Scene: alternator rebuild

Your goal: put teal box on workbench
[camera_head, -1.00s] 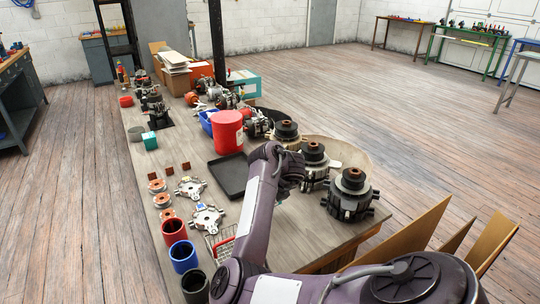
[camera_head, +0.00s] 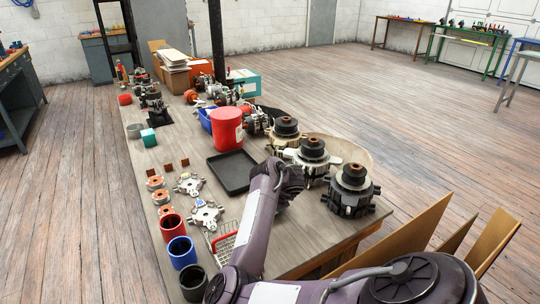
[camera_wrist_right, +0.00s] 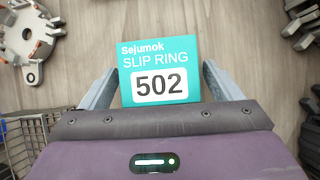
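The teal box (camera_wrist_right: 159,72), with a white label reading "SLIP RING 502", sits between the fingers of my right gripper (camera_wrist_right: 160,70) in the wrist view. In the head view my right gripper (camera_head: 284,182) is over the workbench (camera_head: 310,236), between the silver brackets and the black rotors; the held box is hidden there behind my gripper and arm. My left gripper is not in view.
A silver bracket (camera_head: 206,215) and a wire basket (camera_head: 224,240) lie left of my gripper, black rotors (camera_head: 351,190) right. A black tray (camera_head: 232,172) and red canister (camera_head: 227,128) stand behind. Some bench surface is clear.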

